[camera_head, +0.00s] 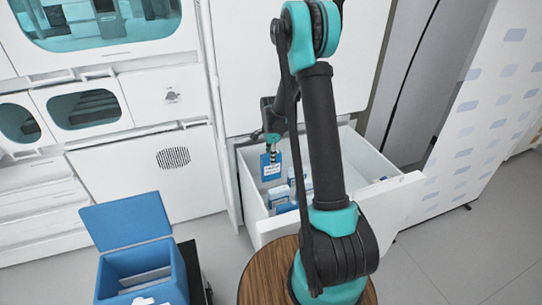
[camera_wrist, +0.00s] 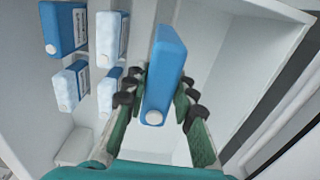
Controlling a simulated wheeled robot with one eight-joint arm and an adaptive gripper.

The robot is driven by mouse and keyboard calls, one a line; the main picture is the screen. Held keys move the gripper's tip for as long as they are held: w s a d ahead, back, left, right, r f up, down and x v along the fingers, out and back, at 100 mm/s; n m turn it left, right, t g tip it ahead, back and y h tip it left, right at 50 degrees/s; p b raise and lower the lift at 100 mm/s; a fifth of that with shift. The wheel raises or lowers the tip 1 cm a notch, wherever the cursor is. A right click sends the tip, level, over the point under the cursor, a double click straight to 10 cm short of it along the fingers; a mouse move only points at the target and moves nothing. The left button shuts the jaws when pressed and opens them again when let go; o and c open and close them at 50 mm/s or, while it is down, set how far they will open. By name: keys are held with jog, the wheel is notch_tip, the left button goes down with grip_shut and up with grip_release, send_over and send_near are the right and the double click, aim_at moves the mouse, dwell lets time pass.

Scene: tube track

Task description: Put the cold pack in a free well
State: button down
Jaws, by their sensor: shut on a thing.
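My gripper (camera_head: 271,148) is shut on a blue cold pack (camera_head: 271,168) with a white label, held upright over the left part of the open drawer. In the wrist view the held pack (camera_wrist: 165,65) stands between the green fingers, its round white cap towards the camera. Several other packs stand in the drawer; in the wrist view they are left of the gripper, some blue (camera_wrist: 62,28) and some pale and frosted (camera_wrist: 110,35). A blue cool box (camera_head: 120,270) stands open at lower left with pale pieces (camera_head: 146,279) inside; I cannot make out its wells.
The white drawer (camera_head: 385,195) is pulled out, its walls close around the gripper. The cool box's lid (camera_head: 127,220) stands raised at its back. A round wooden table top (camera_head: 256,280) is beside my arm's base. Grey floor (camera_head: 215,240) shows between box and drawer.

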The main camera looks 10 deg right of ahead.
aim_at(271, 176)
jog(key=shift+f, duration=1.25)
jog(key=shift+f, duration=1.8)
jog(key=shift+f, duration=1.3)
jog(key=shift+f, duration=1.3)
